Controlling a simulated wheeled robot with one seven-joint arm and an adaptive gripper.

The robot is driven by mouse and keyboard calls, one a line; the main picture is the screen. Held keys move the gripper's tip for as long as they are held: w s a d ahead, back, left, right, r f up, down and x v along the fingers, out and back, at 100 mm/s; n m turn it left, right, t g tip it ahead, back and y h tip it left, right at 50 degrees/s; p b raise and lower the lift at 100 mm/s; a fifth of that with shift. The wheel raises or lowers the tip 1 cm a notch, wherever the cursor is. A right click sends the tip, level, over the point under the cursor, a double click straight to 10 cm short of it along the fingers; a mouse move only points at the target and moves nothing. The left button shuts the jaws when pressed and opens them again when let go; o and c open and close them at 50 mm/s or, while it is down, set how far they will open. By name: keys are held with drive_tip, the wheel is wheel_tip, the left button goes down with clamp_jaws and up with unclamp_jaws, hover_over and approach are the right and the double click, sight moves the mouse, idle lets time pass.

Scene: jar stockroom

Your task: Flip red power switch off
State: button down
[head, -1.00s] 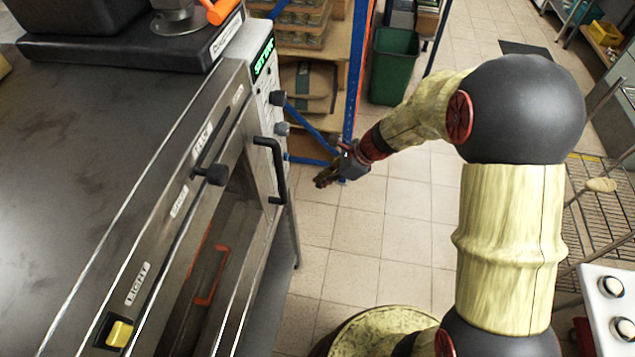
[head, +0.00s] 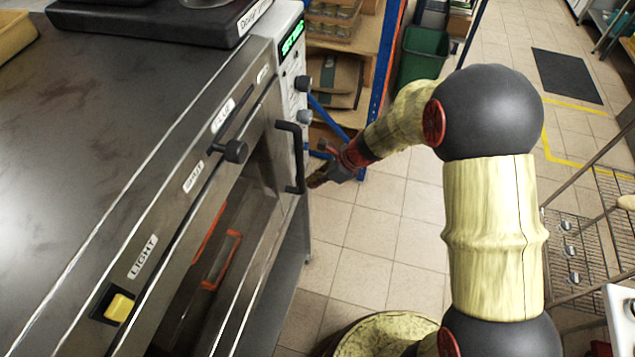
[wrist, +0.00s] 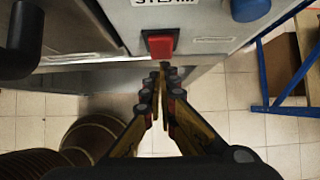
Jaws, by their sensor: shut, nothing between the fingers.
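The red switch (wrist: 160,44) shows in the wrist view, on the oven's pale side panel below a label that reads STEAM. I cannot make out which way it is set. In the wrist view my gripper (wrist: 163,72) is shut and empty, its fingertips just below the switch; I cannot tell whether they touch it. In the head view my gripper (head: 316,181) is beside the oven's far front corner, just past the black door handle (head: 290,158). The red switch is hidden in the head view.
The oven (head: 100,130) fills the left, with a slider knob (head: 235,151) and a yellow light switch (head: 119,307) on its front. A blue-posted shelf (head: 385,70) and a green bin (head: 421,56) stand beyond. A wire rack (head: 585,240) is at right. Tiled floor between is clear.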

drive_tip(key=b, duration=0.2)
drive_tip(key=y+b, duration=0.1)
drive_tip(key=shift+w+a+f+b, duration=0.1)
drive_tip(key=shift+a+f+b, duration=0.2)
drive_tip(key=shift+a+b, duration=0.05)
drive_tip(key=shift+r, duration=0.2)
